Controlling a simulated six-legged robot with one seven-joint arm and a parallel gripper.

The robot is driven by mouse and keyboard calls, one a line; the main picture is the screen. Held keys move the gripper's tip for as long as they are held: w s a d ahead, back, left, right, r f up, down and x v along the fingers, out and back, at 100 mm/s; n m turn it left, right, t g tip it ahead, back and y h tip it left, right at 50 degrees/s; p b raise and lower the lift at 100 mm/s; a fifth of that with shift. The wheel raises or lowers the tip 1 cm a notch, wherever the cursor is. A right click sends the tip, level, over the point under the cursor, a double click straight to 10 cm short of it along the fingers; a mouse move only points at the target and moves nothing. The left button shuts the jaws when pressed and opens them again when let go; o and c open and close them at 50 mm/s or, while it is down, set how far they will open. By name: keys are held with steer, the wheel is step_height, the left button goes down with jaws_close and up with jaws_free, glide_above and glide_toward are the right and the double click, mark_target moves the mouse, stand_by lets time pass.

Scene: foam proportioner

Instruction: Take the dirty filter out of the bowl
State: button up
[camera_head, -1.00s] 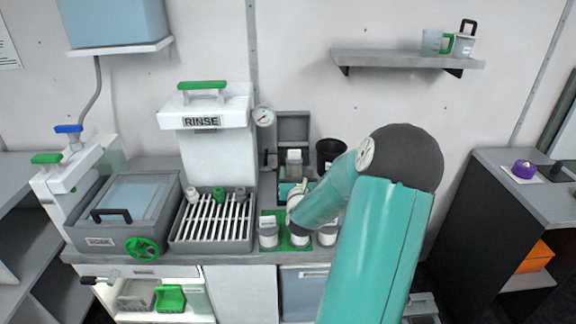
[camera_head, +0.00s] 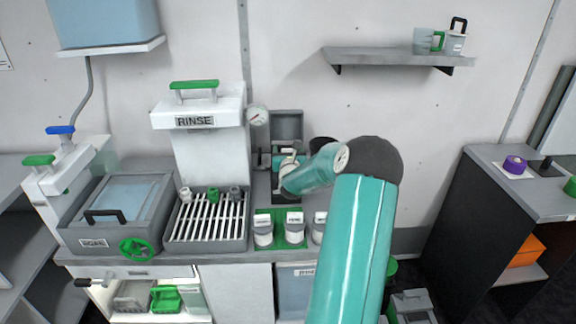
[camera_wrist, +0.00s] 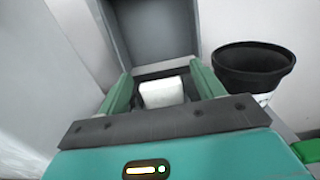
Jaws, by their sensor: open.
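A grey housing with a raised lid (camera_head: 287,125) stands at the back of the bench; the lid also fills the top of the wrist view (camera_wrist: 155,28). A pale, white block (camera_wrist: 162,92) shows between my fingers in the wrist view, low in front of the lid. It may be the filter, but I cannot tell, and no dirt shows on it. The bowl's rim is not clearly visible. My gripper (camera_wrist: 164,85) is open, with one green finger on each side of the block. In the head view my gripper (camera_head: 284,158) is small and partly hidden by my wrist, at the housing.
A black bin (camera_wrist: 252,68) stands right of the housing, close to my right finger. Labelled jars (camera_head: 263,232) stand on a green mat in front. A slatted rack (camera_head: 207,220) and the white RINSE unit (camera_head: 210,140) are to the left.

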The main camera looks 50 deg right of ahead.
steer(key=c, duration=1.3)
steer(key=shift+r, duration=0.1)
